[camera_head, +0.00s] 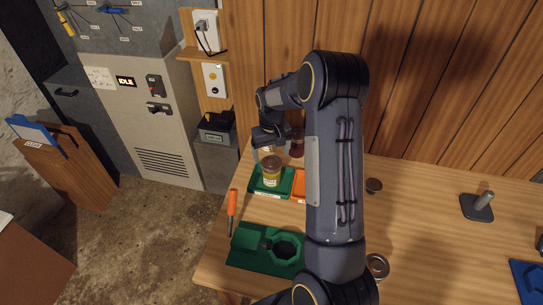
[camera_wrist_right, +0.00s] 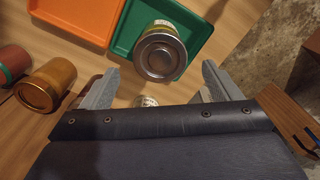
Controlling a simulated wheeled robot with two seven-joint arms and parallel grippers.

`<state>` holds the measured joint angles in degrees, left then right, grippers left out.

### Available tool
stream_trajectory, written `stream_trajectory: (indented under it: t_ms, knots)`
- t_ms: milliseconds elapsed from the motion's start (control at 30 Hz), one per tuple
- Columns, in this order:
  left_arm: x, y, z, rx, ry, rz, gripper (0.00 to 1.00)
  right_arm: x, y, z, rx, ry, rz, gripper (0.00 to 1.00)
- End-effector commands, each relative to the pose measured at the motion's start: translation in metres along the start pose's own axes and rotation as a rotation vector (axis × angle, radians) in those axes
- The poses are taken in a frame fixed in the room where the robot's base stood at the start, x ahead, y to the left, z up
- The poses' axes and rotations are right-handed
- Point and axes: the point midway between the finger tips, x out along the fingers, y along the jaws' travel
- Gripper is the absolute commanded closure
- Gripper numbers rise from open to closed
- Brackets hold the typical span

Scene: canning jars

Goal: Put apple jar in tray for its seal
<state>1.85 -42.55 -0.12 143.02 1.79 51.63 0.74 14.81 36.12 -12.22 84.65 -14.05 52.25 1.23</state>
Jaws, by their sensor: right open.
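A glass jar with a metal lid and a yellowish label (camera_head: 271,172) stands in the green tray (camera_head: 256,189); its label is too small to read. In the right wrist view the jar (camera_wrist_right: 160,55) shows lid toward the camera, over the green tray (camera_wrist_right: 122,42). My right gripper (camera_head: 268,137) is open just behind this jar in the head view. In the wrist view its two fingers (camera_wrist_right: 160,70) are spread on either side below the jar, not closed on it. My left gripper is not in view.
An orange tray (camera_head: 299,186) adjoins the green one. A reddish jar (camera_head: 297,146) stands behind; an amber-lidded jar (camera_wrist_right: 45,85) shows in the wrist view. A green fixture (camera_head: 262,262) and an orange-handled tool (camera_head: 232,203) lie in front.

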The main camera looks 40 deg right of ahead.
Motion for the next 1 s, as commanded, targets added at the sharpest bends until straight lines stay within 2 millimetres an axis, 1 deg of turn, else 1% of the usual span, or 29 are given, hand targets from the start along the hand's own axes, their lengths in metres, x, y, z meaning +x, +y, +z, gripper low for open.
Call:
stream_trajectory:
  t_ms: [33, 167, 267, 367, 400, 467, 500, 533, 567, 600, 667, 700, 767, 800, 900, 1000]
  knots:
    - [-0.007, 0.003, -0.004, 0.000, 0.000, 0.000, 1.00, -0.012, 0.000, 0.000, 0.000, 0.000, 0.000, 0.16]
    - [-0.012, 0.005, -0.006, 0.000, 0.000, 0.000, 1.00, -0.022, 0.000, 0.000, 0.000, 0.000, -0.001, 0.16]
    - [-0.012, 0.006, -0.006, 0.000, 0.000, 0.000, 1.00, -0.036, -0.004, 0.005, 0.001, 0.014, -0.016, 0.16]
    - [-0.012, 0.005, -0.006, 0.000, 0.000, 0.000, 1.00, -0.068, -0.015, 0.023, 0.001, 0.053, -0.061, 0.16]
    - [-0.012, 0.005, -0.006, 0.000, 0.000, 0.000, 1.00, -0.085, -0.021, 0.034, 0.001, 0.075, -0.088, 0.16]
    - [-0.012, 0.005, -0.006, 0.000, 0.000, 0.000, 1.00, -0.112, -0.033, 0.057, -0.006, 0.111, -0.132, 0.16]
    - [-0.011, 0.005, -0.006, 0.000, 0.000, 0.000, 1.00, -0.129, -0.041, 0.075, -0.012, 0.136, -0.165, 0.16]
    - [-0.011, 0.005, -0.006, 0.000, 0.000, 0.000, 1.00, -0.141, -0.047, 0.089, -0.018, 0.156, -0.187, 0.16]
    - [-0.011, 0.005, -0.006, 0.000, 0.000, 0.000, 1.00, -0.151, -0.053, 0.104, -0.025, 0.175, -0.210, 0.16]
    - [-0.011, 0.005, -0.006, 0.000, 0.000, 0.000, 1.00, -0.164, -0.061, 0.124, -0.035, 0.200, -0.239, 0.16]
    - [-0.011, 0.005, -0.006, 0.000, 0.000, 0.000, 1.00, -0.179, -0.072, 0.154, -0.052, 0.238, -0.280, 0.16]
    - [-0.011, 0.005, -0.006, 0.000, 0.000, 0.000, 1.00, -0.186, -0.080, 0.175, -0.064, 0.262, -0.305, 0.16]
    - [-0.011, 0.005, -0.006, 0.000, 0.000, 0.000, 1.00, -0.193, -0.089, 0.206, -0.084, 0.297, -0.339, 0.16]
    - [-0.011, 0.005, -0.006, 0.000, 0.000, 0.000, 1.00, -0.195, -0.095, 0.224, -0.096, 0.318, -0.359, 0.16]
    - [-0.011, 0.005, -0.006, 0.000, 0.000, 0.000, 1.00, -0.194, -0.107, 0.263, -0.122, 0.362, -0.398, 0.16]
    - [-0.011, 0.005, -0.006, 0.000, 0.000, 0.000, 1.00, -0.188, -0.115, 0.288, -0.141, 0.391, -0.421, 0.16]
